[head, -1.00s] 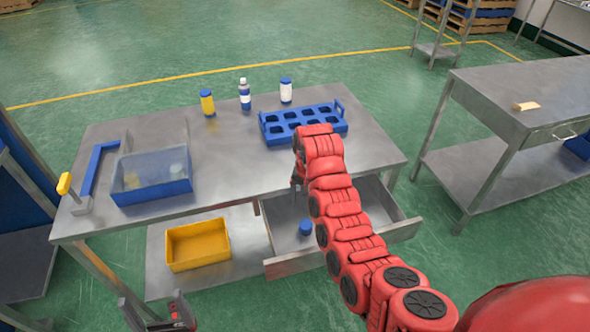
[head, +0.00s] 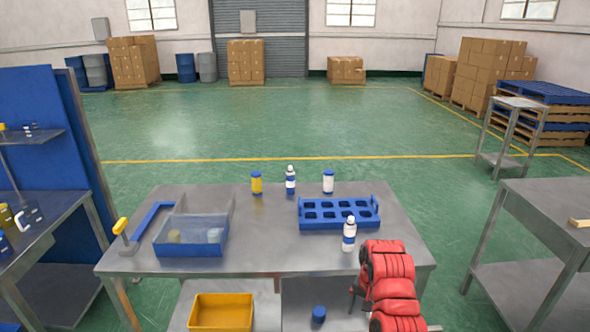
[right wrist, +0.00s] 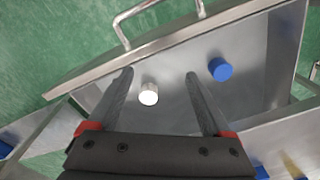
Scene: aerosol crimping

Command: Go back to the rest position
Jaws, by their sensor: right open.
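My right gripper (head: 354,292) is beside the table's front edge, over the open drawer (head: 300,290), partly hidden by my red arm. In the right wrist view its two fingers (right wrist: 160,75) are spread, nothing between them touching either. Beyond the fingers a small white round thing (right wrist: 148,95) shows in the drawer, and a blue cap (right wrist: 221,69) lies to its right. A white bottle with a blue band (head: 349,235) stands on the table just behind the arm, apart from the gripper. My left gripper is not in view.
The metal table (head: 270,245) holds a blue rack (head: 340,224), a blue bin (head: 190,250), and a yellow (head: 257,183) and two white bottles (head: 291,180) at the back. A yellow bin (head: 221,312) sits below. Another table (head: 560,210) stands right; a blue panel (head: 75,150) left.

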